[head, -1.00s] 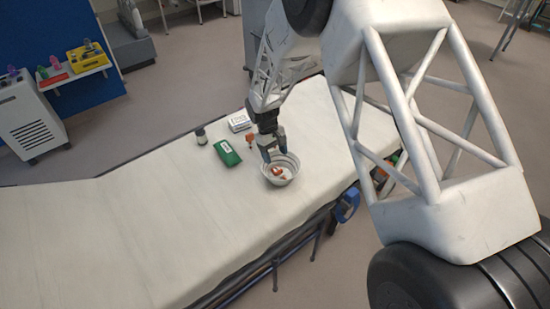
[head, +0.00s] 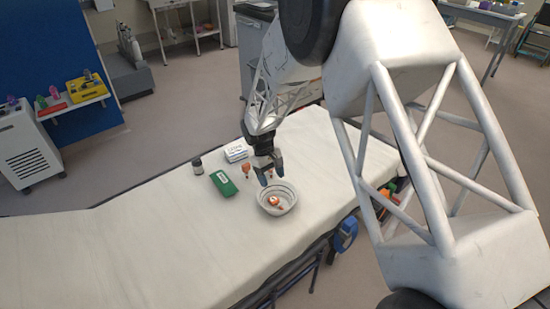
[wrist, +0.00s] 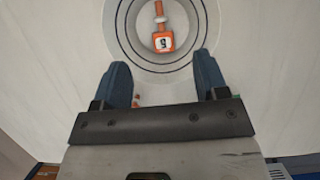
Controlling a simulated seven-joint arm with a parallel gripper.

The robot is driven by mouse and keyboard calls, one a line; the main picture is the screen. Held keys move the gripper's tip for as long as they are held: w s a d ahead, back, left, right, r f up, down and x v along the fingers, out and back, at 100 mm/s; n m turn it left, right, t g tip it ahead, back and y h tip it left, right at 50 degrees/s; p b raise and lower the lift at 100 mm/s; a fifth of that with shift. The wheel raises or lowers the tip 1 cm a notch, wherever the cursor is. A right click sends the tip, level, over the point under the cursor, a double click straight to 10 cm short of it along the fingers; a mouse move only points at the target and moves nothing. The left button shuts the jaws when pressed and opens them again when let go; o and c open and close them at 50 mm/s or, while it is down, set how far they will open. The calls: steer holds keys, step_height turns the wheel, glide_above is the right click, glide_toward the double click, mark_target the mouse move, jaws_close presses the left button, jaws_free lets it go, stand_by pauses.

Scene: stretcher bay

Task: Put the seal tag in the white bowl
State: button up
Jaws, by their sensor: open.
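The white bowl (head: 290,207) stands on the pale stretcher sheet, with dark rings around it. It also shows at the top of the wrist view (wrist: 125,40). The orange and white seal tag (head: 274,200) lies inside the bowl; the wrist view shows its orange block with a dark mark (wrist: 163,42). My gripper (head: 271,177) is over the back rim of the bowl. In the wrist view its blue fingers (wrist: 162,78) are wide apart with nothing held between them, and the tag lies beyond the fingertips.
On the stretcher (head: 130,235), left of the bowl, are a green packet (head: 223,183), a small dark jar (head: 197,166), a white box (head: 236,151) and a small orange item (head: 247,171). The sheet farther left is bare. A blue item (head: 345,233) hangs at the stretcher's edge.

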steer(key=s+d+r+m+t+y, duration=0.1)
steer(key=s+d+r, duration=0.35)
steer(key=r, duration=0.35)
steer(key=s+d+r+m+t, duration=0.1)
steer(key=s+d+r+m, duration=0.15)
steer(key=d+r, duration=0.45)
steer(key=s+d+r+m+y, duration=0.1)
steer(key=s+d+r, duration=0.35)
steer(key=r, duration=0.45)
steer(key=s+d+r+m+t, duration=0.2)
steer(key=s+d+r, duration=0.2)
steer(key=s, duration=0.8)
steer(key=s+d+r+m+t+y, duration=0.1)
steer(key=s+d+r, duration=0.3)
steer(key=s, duration=0.9)
steer(key=d+m, duration=0.1)
steer(key=d, duration=0.1)
steer(key=shift+d+m+t, duration=0.35)
steer(key=shift+d+t, duration=0.05)
